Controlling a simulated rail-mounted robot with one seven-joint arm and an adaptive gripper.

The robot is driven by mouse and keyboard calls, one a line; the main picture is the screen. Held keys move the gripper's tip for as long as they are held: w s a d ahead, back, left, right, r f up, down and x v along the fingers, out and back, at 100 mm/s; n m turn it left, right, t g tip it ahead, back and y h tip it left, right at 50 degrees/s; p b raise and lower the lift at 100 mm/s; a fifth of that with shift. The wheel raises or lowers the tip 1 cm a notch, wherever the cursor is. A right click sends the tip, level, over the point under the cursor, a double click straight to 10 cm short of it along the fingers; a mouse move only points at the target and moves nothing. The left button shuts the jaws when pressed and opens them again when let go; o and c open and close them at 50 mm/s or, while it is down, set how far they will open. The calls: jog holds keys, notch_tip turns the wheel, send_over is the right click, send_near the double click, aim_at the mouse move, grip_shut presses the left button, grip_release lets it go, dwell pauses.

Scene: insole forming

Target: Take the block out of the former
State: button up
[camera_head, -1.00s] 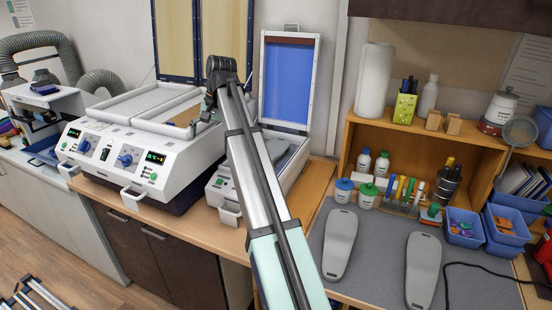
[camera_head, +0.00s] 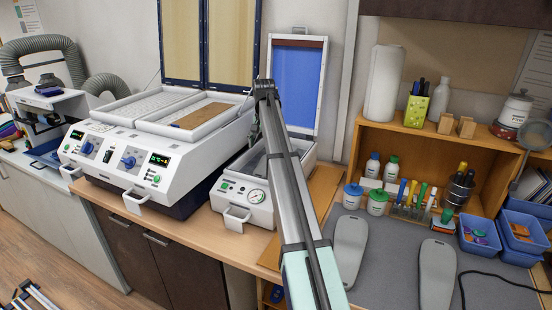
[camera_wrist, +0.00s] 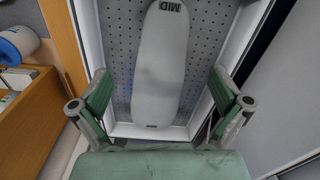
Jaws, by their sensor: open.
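The former (camera_head: 230,192) is the white box with a gauge on its front, mid-bench, its blue-lined lid (camera_head: 298,85) standing open. In the wrist view the block (camera_wrist: 160,75) is a grey sole-shaped piece marked "MID", lying on the former's perforated bed (camera_wrist: 122,50). My gripper (camera_wrist: 160,95) is open and empty, its green fingers apart on either side of the block's near end. No contact with the block shows. In the head view my arm hides most of the former's inside, and my gripper is mostly hidden.
Left of the former stands a larger white machine (camera_head: 150,180) with raised lids. Two grey sole-shaped pieces (camera_head: 350,250) (camera_head: 437,272) lie on the grey mat (camera_head: 393,255) to the right. A wooden shelf with bottles, tools and blue bins (camera_head: 520,225) stands behind the mat.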

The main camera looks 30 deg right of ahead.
send_over(265, 170)
notch_tip(265, 170, down, 5)
jog(key=shift+s+r+p, duration=0.1)
jog(key=shift+r+p, duration=0.1)
jog(key=shift+p, duration=0.25)
jog(key=shift+a+f+p, duration=0.1)
jog(key=shift+f+p, duration=1.05)
jog(key=shift+f, duration=1.45)
jog(key=c, duration=1)
